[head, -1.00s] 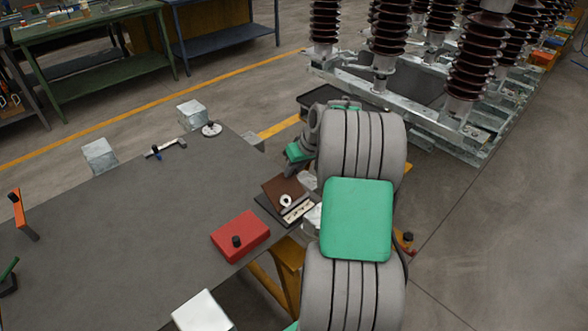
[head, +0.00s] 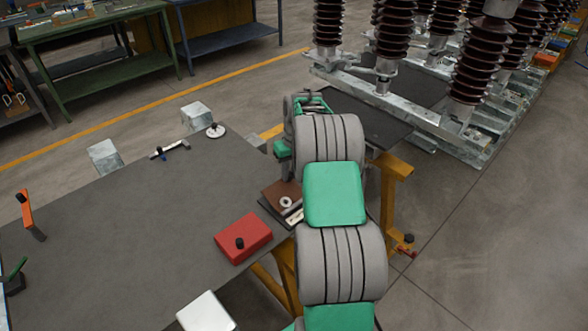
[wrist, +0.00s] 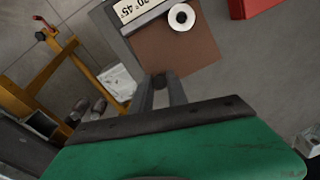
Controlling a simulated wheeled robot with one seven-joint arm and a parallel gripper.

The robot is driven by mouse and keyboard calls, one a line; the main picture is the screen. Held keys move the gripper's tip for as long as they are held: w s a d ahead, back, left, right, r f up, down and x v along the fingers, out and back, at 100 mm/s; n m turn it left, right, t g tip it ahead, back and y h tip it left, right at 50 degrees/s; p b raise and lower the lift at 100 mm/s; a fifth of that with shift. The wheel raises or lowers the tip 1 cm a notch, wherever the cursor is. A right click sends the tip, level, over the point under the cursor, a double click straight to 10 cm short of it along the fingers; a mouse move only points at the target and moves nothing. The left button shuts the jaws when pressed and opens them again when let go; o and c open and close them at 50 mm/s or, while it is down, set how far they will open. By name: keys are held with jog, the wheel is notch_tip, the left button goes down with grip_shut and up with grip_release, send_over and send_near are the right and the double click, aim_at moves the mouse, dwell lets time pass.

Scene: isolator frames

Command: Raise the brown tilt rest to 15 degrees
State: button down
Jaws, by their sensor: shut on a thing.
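The brown tilt rest (head: 280,193) sits at the right edge of the grey table, with a pale ring on its brown plate. In the wrist view the brown plate (wrist: 185,52) fills the upper middle, with the white ring and a scale strip (wrist: 132,9) showing 30 and 45 beside it. My gripper (wrist: 166,80) is at the plate's near edge, its fingers close together on a small dark tab (wrist: 170,75) there. My arm hides part of the rest and scale in the head view. I cannot read the plate's present angle.
A red block (head: 243,238) with a black knob lies close to the rest. A caliper-like tool (head: 170,149) and a round white piece (head: 215,131) lie at the table's far side. Yellow trestle legs (head: 393,190) stand right of my arm. The table's middle is clear.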

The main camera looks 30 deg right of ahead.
jog(key=shift+w+a+f+b, duration=0.1)
jog(key=shift+w+f+b, duration=0.25)
jog(key=shift+f, duration=0.15)
jog(key=shift+w+f, duration=0.15)
jog(key=shift+w, duration=0.1)
jog(key=c, duration=1.3)
grip_release()
jog(key=r, duration=0.8)
jog(key=shift+s+d+b, duration=0.2)
jog(key=shift+d+b, duration=0.1)
jog(key=shift+d, duration=0.05)
